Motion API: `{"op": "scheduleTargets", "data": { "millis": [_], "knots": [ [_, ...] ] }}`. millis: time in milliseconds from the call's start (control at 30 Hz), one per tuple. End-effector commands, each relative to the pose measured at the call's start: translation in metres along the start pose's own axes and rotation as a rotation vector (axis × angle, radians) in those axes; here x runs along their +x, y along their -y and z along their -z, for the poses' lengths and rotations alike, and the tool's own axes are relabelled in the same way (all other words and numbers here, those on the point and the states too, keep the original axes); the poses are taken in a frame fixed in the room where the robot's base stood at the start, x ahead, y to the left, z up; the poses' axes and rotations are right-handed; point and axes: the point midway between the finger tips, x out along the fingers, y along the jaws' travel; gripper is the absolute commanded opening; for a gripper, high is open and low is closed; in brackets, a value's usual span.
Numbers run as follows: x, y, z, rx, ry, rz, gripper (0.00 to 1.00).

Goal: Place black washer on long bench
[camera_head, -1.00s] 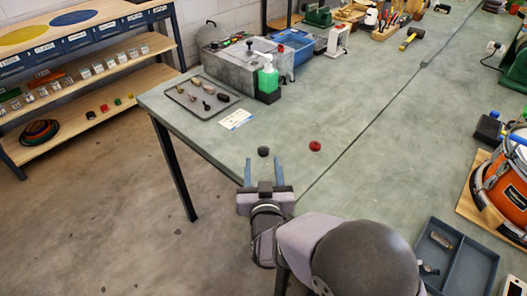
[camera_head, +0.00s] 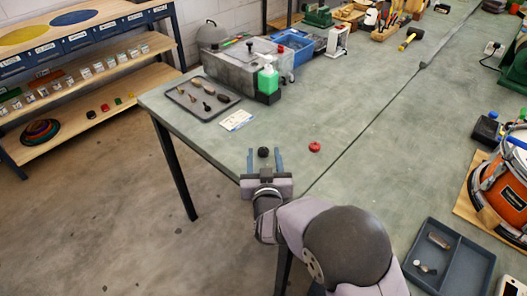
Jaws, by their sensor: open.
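The black washer (camera_head: 263,152) lies near the front left edge of the long bench (camera_head: 330,110), which has a grey-green top. My gripper (camera_head: 264,160) is open, its two blue fingers pointing away up the picture. The washer shows between the fingertips, with a gap on each side. How high the fingers are above the bench top, I cannot tell. Nothing is held.
A red washer (camera_head: 314,147) lies just right of my gripper. A dark tray of small parts (camera_head: 185,113), a white card (camera_head: 236,120) and a green bottle (camera_head: 267,80) stand further back. A blue-grey divided tray (camera_head: 473,268) and an orange drum (camera_head: 500,190) are at right.

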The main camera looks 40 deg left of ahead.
Motion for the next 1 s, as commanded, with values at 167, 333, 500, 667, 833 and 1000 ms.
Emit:
{"op": "scheduleTargets", "data": {
  "millis": [167, 333, 500, 667, 833, 1000],
  "knots": [
    [0.000, 0.000, 0.000, 0.000, 0.000, 0.000, 0.14],
    [0.000, 0.000, 0.000, 0.000, 0.000, 0.000, 0.05],
    [0.000, 0.000, 0.000, 0.000, 0.000, 0.000, 0.05],
    [-0.001, 0.000, 0.003, 0.001, 0.000, 0.000, 0.05],
    [-0.003, 0.000, 0.018, 0.002, -0.003, 0.000, 0.05],
    [-0.007, 0.000, 0.045, 0.003, -0.004, 0.000, 0.05]
  ]
}}
